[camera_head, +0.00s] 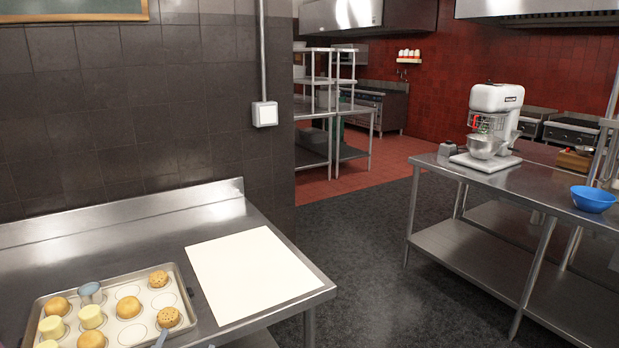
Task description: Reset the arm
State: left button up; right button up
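Neither of my arms can be made out in the head view, and no gripper shows clearly. A baking tray (177,272) lies on the steel table (130,232) at the lower left. It holds several round buns (128,307), pale cylindrical pieces (91,316) and speckled brown pieces (169,317). A grey metal cup or ring (90,292) stands among them. A small grey-blue piece (160,339) shows at the tray's front edge; I cannot tell what it is.
A blank white board (250,272) lies flat right of the tray. Across a dark floor (355,265), a steel table (545,183) holds a stand mixer (494,120) and a blue bowl (592,199). A steel rack (333,105) stands farther back. The floor between the tables is clear.

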pick_arm(q)
jog(key=s+a+f+n+g+y, duration=0.1)
jog(key=s+f+n+g, duration=0.1)
jog(key=s+f+g, duration=0.5)
jog(key=s+a+f+n+g+y, duration=0.1)
jog(key=s+f, duration=0.3)
jog(key=f, duration=0.8)
jog(key=s+d+f+g+h, duration=0.1)
jog(key=s+f+g, duration=0.35)
jog(key=s, duration=0.35)
jog(key=s+d+f+g+h, duration=0.1)
jog(key=s+d+f+g, duration=0.15)
jog(key=s+f, duration=0.45)
notch_tip(320, 180, down, 21)
jog(key=s+g+p, duration=0.2)
jog(key=s+p, duration=0.1)
jog(key=p, duration=0.1)
jog(key=s+a+f+p, duration=0.1)
jog(key=s+a+f, duration=0.1)
jog(key=s+f, duration=0.5)
jog(key=s+a+f+g+p, duration=0.1)
jog(key=s+a+f+p, duration=0.1)
jog(key=s+f, duration=0.6)
jog(key=s, duration=0.3)
jog(key=shift+y+p, duration=0.3)
pick_arm(e)
jog(key=s+d+r, duration=0.1)
jog(key=s+r, duration=0.2)
jog(key=r, duration=0.4)
jog(key=shift+g, duration=0.4)
